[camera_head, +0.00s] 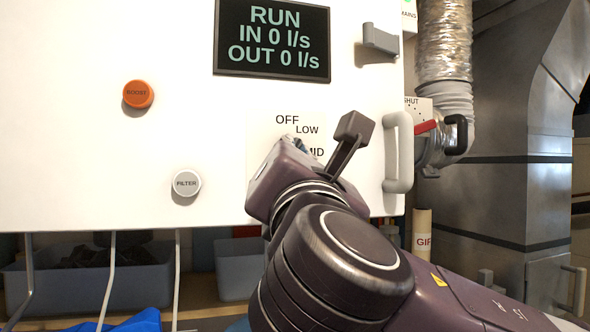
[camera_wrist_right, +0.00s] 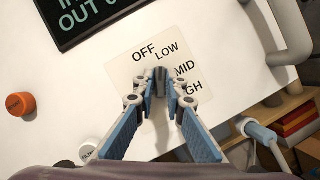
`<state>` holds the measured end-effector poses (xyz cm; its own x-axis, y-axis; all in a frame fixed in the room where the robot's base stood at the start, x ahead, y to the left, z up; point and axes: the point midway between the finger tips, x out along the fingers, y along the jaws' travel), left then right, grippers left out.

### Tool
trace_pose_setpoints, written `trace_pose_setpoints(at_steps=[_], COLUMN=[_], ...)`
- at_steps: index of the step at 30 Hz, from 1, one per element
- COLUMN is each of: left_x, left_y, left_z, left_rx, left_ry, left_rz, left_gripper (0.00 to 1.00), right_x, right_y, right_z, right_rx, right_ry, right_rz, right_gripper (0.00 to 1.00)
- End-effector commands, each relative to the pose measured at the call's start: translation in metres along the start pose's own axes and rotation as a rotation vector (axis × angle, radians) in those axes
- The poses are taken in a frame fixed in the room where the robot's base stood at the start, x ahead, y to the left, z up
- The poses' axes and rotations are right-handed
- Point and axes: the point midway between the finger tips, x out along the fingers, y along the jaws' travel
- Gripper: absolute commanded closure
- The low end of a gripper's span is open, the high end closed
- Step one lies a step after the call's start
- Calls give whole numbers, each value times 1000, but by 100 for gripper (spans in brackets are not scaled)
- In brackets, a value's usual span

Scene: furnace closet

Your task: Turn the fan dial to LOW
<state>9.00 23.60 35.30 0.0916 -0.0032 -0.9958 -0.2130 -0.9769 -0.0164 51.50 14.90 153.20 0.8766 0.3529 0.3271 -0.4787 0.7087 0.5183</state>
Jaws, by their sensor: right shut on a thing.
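The fan dial (camera_wrist_right: 160,75) is a small dark knob on a cream label plate (camera_wrist_right: 119,72) marked OFF, LOW, MID and HIGH. In the right wrist view my right gripper (camera_wrist_right: 160,88) is shut on the dial, with one blue-padded finger on each side. The visible dark end of the dial lies just below the OFF and LOW words; I cannot tell exactly which mark it points to. In the head view my right wrist covers the dial and the lower labels, and only a bit of my right gripper (camera_head: 296,143) shows. My left gripper is not in view.
The white panel also bears an orange BOOST button (camera_head: 138,94), a grey FILTER button (camera_head: 186,183) and a screen (camera_head: 272,38) reading RUN, IN 0 l/s, OUT 0 l/s. A grey handle (camera_head: 398,150) stands out to the right, near a red-marked duct valve (camera_head: 440,140).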

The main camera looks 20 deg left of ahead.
Motion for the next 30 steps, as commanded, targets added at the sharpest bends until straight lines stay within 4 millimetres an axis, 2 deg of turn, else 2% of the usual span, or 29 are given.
trace_pose_setpoints(at_steps=[3,12,29,30], left_x=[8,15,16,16], left_y=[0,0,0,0], left_z=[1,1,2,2], left_rx=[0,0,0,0], left_ry=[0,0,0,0], left_rz=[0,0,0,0], left_gripper=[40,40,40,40], right_x=[-1,0,0,0], right_y=[0,1,1,1], right_z=[-2,0,1,1], right_rx=[73,193,223,223], right_ry=[1,0,-1,-1], right_rz=[-30,-79,-93,-93], right_gripper=[100,100,100,87])
